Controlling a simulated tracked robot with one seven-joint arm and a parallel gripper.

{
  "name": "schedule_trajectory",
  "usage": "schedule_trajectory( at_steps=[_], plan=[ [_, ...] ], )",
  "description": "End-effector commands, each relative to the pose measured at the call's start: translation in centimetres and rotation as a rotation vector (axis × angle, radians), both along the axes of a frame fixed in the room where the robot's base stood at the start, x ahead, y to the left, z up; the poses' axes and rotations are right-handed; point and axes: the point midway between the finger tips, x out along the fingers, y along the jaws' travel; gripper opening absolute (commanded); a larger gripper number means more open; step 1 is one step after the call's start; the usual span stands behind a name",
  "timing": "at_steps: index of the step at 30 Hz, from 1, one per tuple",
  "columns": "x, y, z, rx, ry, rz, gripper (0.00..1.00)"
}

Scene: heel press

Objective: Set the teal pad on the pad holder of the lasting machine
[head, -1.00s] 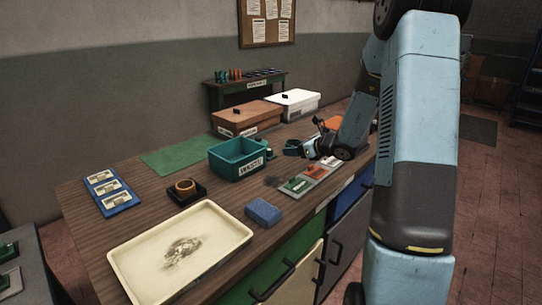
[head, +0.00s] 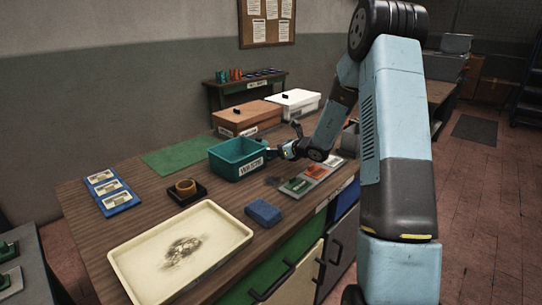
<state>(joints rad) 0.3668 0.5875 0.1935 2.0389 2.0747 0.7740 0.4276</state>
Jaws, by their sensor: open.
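My gripper (head: 277,152) is small and partly dark in the head view, beside the right rim of the teal waste bin (head: 231,163). It is open, and I see nothing held in it. I cannot tell whether it touches the bin. No teal pad can be made out for certain. No lasting machine or pad holder can be recognised in this view. Dark green pieces (head: 8,281) on a grey surface are cut off at the left edge.
The wooden bench holds a cream tray (head: 127,268), a blue block (head: 263,212), a dark box with a ring (head: 187,189), blue card holder (head: 120,207), green mat (head: 158,160) and a grey strip of coloured pieces (head: 322,178). A brown box (head: 240,118) and white box (head: 300,103) stand behind.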

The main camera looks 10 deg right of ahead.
Motion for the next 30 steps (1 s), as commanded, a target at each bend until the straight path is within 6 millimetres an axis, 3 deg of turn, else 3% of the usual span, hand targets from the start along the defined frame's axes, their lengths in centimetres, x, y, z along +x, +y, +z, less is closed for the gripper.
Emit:
schedule_trajectory(
  at_steps=[7, 15, 30],
  plan=[
    [2.6, 1.5, -1.3, 0.001, 0.001, 0.001, 0.62],
    [2.8, 1.6, -1.4, 0.001, 0.001, 0.0, 0.61],
    [2.8, 1.6, -1.4, 0.0, 0.0, -0.001, 0.13]
  ],
)
